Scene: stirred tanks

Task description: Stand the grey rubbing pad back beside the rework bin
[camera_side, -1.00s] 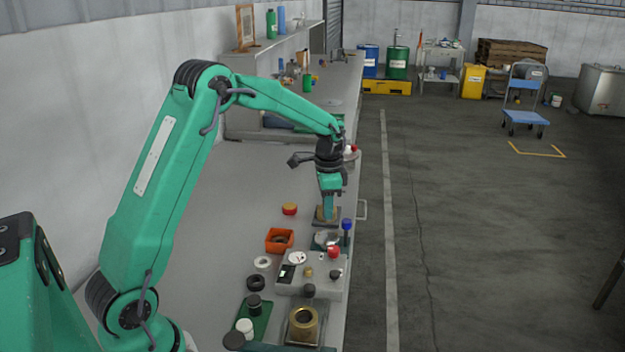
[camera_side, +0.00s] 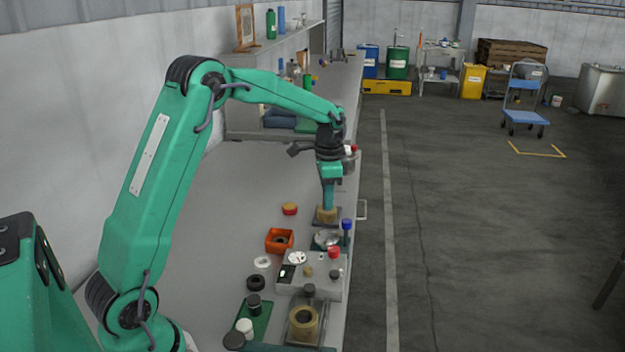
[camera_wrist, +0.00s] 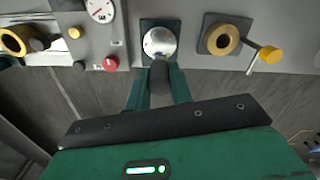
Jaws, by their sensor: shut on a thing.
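My gripper (camera_side: 328,208) points down over the outer part of the bench. In the wrist view its two green fingers (camera_wrist: 159,88) are shut on a small dark grey piece (camera_wrist: 160,73), which looks like the rubbing pad. The piece shows just in front of a shiny silver dome (camera_wrist: 160,42) on a green base. Whether it touches the dome I cannot tell. In the side view the pad cannot be made out. An open orange bin (camera_side: 269,244), perhaps the rework bin, stands left of and nearer than my gripper, with something dark inside.
A tan ring on a grey plate (camera_wrist: 222,40) lies beside the dome, near a yellow-capped rod (camera_wrist: 268,54). A grey gauge box (camera_side: 318,289) and a brass cylinder (camera_side: 303,322) stand nearer. A red and yellow pot (camera_side: 289,209) stands behind the bin. The bench is clear to the left.

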